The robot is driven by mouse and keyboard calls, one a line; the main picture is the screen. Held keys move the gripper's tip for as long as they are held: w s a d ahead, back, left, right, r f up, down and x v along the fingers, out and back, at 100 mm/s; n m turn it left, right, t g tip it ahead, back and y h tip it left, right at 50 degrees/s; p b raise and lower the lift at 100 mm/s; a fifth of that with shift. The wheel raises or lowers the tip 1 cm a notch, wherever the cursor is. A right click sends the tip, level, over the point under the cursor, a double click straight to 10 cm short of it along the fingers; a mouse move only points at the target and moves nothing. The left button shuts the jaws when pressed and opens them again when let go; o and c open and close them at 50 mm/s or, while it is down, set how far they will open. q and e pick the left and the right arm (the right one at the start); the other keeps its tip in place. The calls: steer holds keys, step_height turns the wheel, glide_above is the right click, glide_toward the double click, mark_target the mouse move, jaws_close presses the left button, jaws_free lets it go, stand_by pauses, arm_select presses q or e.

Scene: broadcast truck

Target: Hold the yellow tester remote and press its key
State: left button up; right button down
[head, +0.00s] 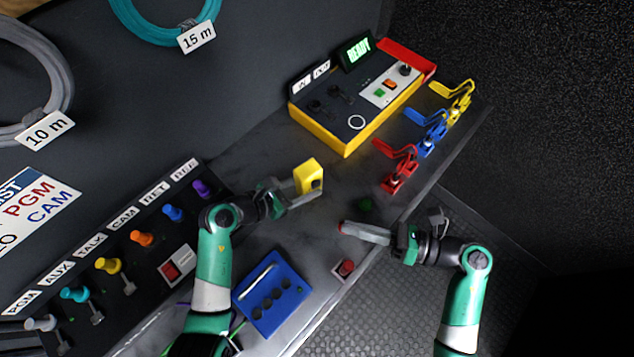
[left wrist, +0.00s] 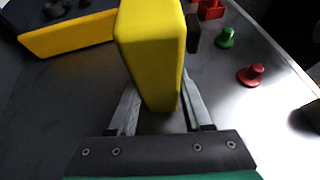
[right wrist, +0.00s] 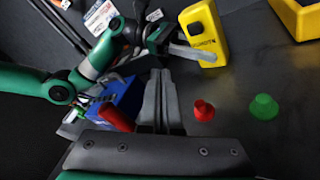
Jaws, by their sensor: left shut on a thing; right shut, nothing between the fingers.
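The yellow tester remote (head: 308,174) is held upright above the bench, clamped between the fingers of my left gripper (head: 303,196). The remote fills the middle of the left wrist view (left wrist: 150,50), with a dark part, probably its key (left wrist: 193,32), on its right side. In the right wrist view the remote (right wrist: 203,30) shows a face with dark lettering, too small to read surely. My right gripper (head: 345,229) is shut and empty, below and right of the remote in the head view and apart from it. Its closed fingers (right wrist: 160,78) also show in the right wrist view.
A green knob (head: 364,204) and a red knob (right wrist: 203,110) stand on the bench near my right fingertips. A blue box (head: 272,293) and red-button box (head: 346,268) lie nearby. A yellow-edged console (head: 345,140) and coloured clamps (head: 398,172) stand behind, near the bench edge.

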steer(key=w+a, duration=0.4)
steer(key=w, duration=0.3)
steer(key=shift+a, duration=0.35)
stand_by(1.7)
steer(key=shift+w+a, duration=0.25)
steer(key=shift+w, duration=0.05)
steer(key=shift+w+a, duration=0.25)
steer(key=shift+w, duration=0.15)
stand_by(0.7)
steer(key=shift+s+d, duration=0.5)
steer(key=shift+s, duration=0.25)
steer(key=shift+s+d, duration=0.7)
steer(key=shift+s, duration=0.35)
steer(key=shift+s+d, duration=0.7)
steer(key=shift+s, duration=0.35)
